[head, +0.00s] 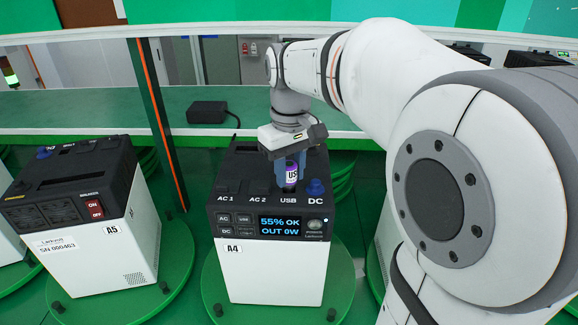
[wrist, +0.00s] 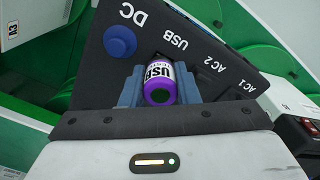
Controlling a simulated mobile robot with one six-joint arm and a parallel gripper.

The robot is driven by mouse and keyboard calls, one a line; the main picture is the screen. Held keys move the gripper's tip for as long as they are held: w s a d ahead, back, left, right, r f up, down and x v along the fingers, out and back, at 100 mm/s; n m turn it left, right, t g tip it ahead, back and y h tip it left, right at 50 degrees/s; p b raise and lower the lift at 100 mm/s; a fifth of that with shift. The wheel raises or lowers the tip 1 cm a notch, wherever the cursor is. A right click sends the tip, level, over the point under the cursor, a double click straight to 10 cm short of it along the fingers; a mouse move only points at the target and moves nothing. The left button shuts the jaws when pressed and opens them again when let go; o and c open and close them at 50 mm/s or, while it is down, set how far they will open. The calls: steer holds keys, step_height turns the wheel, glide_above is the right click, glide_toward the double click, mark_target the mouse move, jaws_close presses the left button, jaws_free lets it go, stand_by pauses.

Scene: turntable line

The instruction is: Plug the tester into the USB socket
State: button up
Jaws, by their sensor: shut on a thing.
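The tester is a purple cylinder with a white USB label (wrist: 158,80). My gripper (head: 291,168) points down and is shut on it, a blue finger on each side. The tester stands upright over the USB position on the dark top of the power station A4 (head: 262,275), between the AC 2 and DC labels. The USB socket is hidden under the tester and fingers, so I cannot tell whether the tester's tip is in it. A blue DC cap (wrist: 120,41) sits beside it.
A4 stands on a round green turntable (head: 230,301). Power station A5 (head: 95,250) with a red breaker switch stands to the left on another turntable. A black adapter (head: 206,112) lies on the green shelf behind. An orange-striped post (head: 160,125) rises between the stations.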

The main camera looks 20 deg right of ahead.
steer(key=shift+f+b, duration=0.5)
steer(key=shift+f, duration=0.3)
steer(key=o, duration=1.1)
steer(key=shift+r, duration=0.15)
